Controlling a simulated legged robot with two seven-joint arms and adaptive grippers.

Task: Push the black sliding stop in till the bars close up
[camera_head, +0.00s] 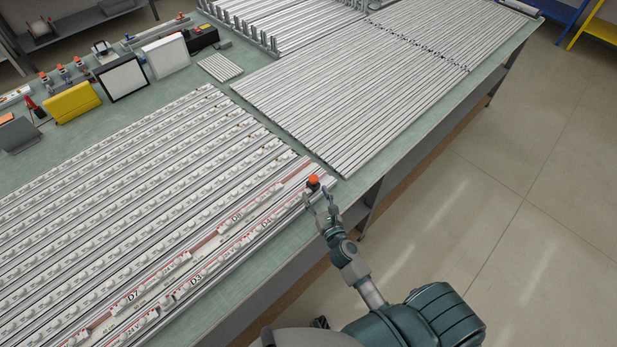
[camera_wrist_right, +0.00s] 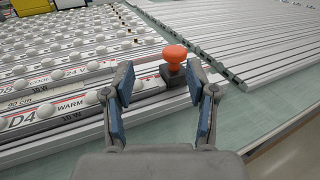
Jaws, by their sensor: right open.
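The black sliding stop (camera_head: 311,187) carries an orange knob (camera_head: 313,180) and sits at the right-hand end of the front LED bars (camera_head: 225,222). In the right wrist view the stop (camera_wrist_right: 172,76) is a small dark block under the orange knob (camera_wrist_right: 175,54). My right gripper (camera_head: 322,198) is open, just in front of the stop. In the wrist view its two fingers (camera_wrist_right: 160,72) stand apart, with the knob seen between their tips, nearer the right one. I cannot tell whether a finger touches the stop. My left gripper is not in view.
Plain metal profiles (camera_head: 350,110) lie in rows beyond a narrow gap on the green table (camera_head: 250,262). A yellow box (camera_head: 72,102) and a dark-framed white panel (camera_head: 123,78) stand at the back left.

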